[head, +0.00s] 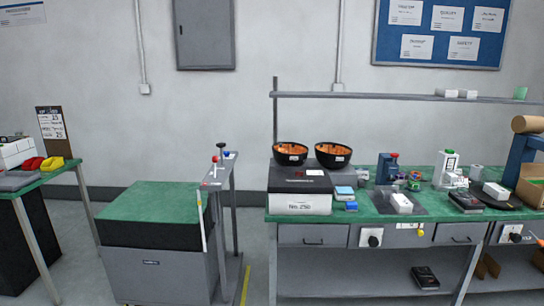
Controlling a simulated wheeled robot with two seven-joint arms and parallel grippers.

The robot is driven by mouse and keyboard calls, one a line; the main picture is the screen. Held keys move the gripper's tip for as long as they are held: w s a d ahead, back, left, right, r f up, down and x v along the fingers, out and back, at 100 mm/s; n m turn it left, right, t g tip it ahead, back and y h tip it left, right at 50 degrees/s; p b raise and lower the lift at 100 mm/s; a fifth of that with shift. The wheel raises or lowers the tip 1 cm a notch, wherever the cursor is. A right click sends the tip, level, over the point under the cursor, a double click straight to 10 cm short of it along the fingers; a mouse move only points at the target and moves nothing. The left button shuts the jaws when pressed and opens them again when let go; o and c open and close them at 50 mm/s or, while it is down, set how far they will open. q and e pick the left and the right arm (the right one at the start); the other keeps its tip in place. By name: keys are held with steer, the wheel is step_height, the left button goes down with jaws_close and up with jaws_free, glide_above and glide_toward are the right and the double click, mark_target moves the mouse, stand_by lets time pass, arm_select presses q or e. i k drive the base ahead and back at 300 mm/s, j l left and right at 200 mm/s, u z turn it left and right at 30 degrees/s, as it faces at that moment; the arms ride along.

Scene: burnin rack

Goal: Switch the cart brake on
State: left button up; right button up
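A narrow grey stand or cart frame (234,212) stands left of the workbench, with thin legs down to a low base. On its top are a lever with a black knob (221,146), a lever with a red knob (215,159) and a small blue part (227,155). I cannot tell which of these, if any, is the cart brake or what setting it is in. A white stick-like piece (202,221) hangs or leans at the stand's left side. Neither of my grippers is in view.
A green-topped grey cabinet (150,212) stands close against the stand's left side. The workbench (372,214) at right holds two black bowls of orange parts (291,153), boxes and tools. Another green-topped table (39,180) is at far left. Floor shows between that table and the cabinet.

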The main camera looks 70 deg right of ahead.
mark_target(215, 159)
steer(key=z, duration=1.95)
steer(key=i+z, duration=0.15)
steer(key=i, duration=0.35)
steer(key=i+j+z, duration=0.15)
steer(key=i, duration=0.4)
steer(key=i+z, duration=0.15)
steer(key=i, duration=0.35)
steer(key=i+j+z, duration=0.15)
steer(key=i, duration=0.35)
steer(key=i+j+z, duration=0.15)
steer(key=i+j, duration=0.2)
steer(key=i, duration=0.15)
steer(key=i+j+z, duration=0.15)
steer(key=i+j, duration=0.2)
steer(key=i, duration=0.15)
